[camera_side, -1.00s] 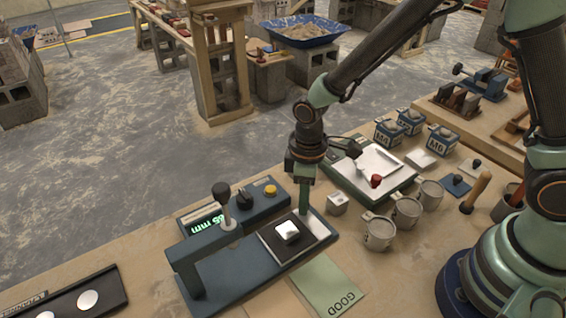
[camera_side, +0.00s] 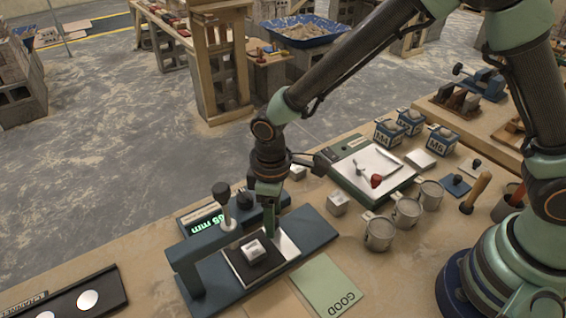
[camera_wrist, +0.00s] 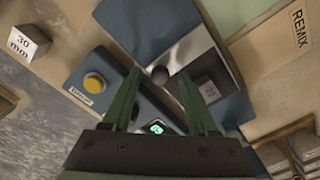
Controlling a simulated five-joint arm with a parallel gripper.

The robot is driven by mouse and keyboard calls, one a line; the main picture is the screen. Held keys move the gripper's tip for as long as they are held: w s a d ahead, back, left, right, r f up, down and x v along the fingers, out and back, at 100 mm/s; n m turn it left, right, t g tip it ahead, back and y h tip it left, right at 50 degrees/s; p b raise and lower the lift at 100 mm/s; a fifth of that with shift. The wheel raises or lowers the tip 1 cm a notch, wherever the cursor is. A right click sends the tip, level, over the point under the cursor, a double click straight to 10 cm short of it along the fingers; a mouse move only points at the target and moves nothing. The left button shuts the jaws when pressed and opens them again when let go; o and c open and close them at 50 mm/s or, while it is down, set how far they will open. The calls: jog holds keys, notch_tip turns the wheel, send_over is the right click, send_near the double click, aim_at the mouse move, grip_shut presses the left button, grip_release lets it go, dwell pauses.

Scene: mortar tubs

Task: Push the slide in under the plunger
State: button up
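The slide (camera_side: 241,267) is a dark square plate on the blue gauge base, carrying a small pale metal block (camera_side: 254,252). In the side view it lies close to the plunger (camera_side: 226,212), a pale rod with a dark knob, with bare metal track (camera_side: 285,244) to its right. The wrist view shows the block (camera_wrist: 206,90) right of my fingers. My gripper (camera_side: 271,226) is low at the slide's back edge. In the wrist view its green fingers (camera_wrist: 158,74) are apart, with a round dark knob (camera_wrist: 160,76) between them. Whether they touch it is unclear.
The gauge has a green display (camera_side: 207,226) and a yellow button (camera_wrist: 95,82). A 30 mm block (camera_wrist: 28,40) lies nearby. Metal cups (camera_side: 379,233), a green-edged tray (camera_side: 372,167) and a GOOD mat (camera_side: 327,285) are to the right.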

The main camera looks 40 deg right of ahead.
jog(key=shift+r, duration=0.1)
notch_tip(320, 180, up, 12)
dwell(0.5)
notch_tip(320, 180, down, 12)
jog(key=n, duration=1)
jog(key=shift+f+n+t, duration=0.25)
jog(key=shift+n+t, duration=0.05)
jog(key=shift+n, duration=0.1)
grip_shut()
